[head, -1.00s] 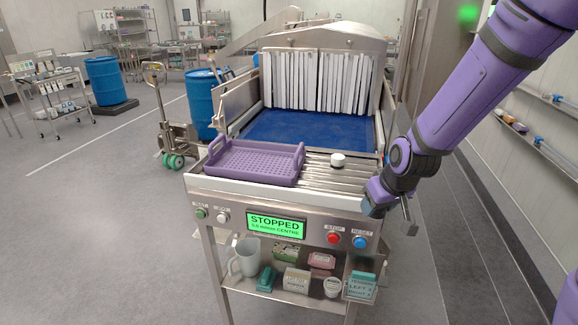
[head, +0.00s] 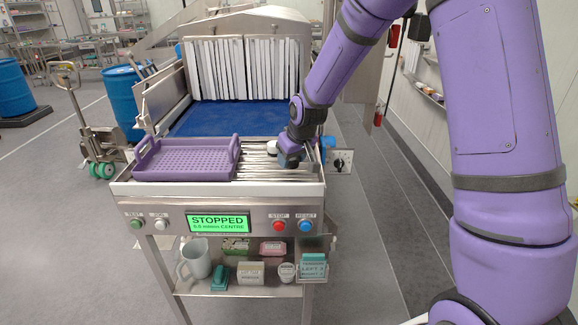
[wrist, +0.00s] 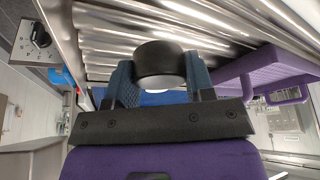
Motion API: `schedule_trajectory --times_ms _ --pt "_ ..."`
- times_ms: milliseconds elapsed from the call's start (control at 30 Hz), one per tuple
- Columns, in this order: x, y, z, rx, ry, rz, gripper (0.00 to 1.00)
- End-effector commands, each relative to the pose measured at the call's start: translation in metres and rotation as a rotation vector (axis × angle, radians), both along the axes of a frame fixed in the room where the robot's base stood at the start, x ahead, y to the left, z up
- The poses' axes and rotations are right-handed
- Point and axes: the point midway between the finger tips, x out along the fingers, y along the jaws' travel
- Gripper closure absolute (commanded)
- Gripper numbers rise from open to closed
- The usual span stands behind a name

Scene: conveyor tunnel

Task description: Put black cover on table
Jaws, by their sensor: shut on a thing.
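My gripper (wrist: 160,85) is shut on a short round piece, the black cover (wrist: 158,58), with one finger on each side of it. In the wrist view its side is black and a small pale part shows at its other end. The cover is at the metal rollers; I cannot tell whether it still touches them. In the head view my gripper (head: 286,156) is low over the right part of the rollers (head: 255,171) and hides most of the cover.
A purple perforated tray (head: 185,160) lies left of my gripper on the rollers. Behind are a blue belt (head: 230,118) and white strip curtains (head: 243,70). A panel below reads STOPPED (head: 217,221). A lower shelf (head: 245,291) holds a mug and several small items.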

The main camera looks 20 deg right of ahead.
Motion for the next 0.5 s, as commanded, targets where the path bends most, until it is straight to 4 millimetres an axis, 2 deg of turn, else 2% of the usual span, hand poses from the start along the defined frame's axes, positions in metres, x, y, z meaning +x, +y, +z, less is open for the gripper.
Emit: schedule_trajectory --times_ms 267,400,500 --pt "0.018 0.001 -0.004 0.0 0.0 -0.001 0.93" --pt "0.016 0.0 -0.026 0.0 0.003 -0.001 0.93" --pt "0.016 0.0 -0.036 0.0 0.001 -0.001 0.93"
